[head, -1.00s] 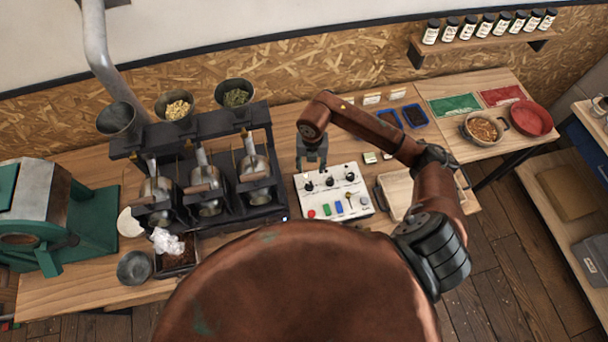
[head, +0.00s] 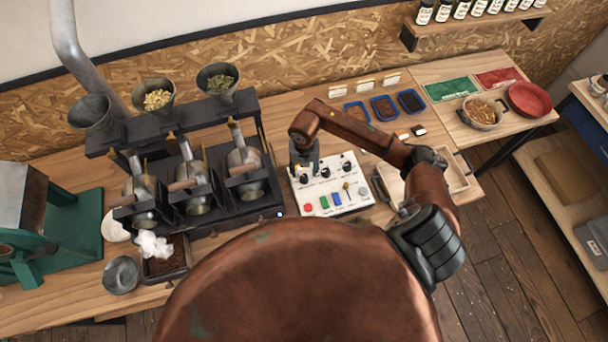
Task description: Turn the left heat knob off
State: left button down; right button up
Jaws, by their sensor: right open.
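The white control panel (head: 357,177) lies on the bench, with a row of three black knobs along its upper part. The left heat knob (head: 303,179) is partly hidden by my right gripper; its setting cannot be read. The middle knob (head: 325,172) and right knob (head: 346,167) are in plain view. My right gripper (head: 303,170) points down at the left knob, its fingers open over or close around it; contact cannot be told. My left gripper is not in view.
Red, green and blue buttons and a small lever (head: 347,189) sit on the panel's front part. The three-drum roaster rack (head: 265,213) stands close on the left. A wooden tray (head: 456,181) lies to the right, and small blue trays (head: 383,108) behind.

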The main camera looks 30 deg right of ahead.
aim_at(304, 176)
notch_tip(304, 176, down, 2)
jog(key=shift+s+f, duration=0.1)
jog(key=shift+f, duration=0.15)
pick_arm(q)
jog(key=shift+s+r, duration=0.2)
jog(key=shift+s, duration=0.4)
pick_arm(e)
jog(key=shift+f, duration=0.65)
jog(key=shift+c, duration=0.5)
jog(key=c, duration=1.1)
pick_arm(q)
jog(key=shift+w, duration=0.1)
pick_arm(e)
jog(key=shift+o, duration=0.2)
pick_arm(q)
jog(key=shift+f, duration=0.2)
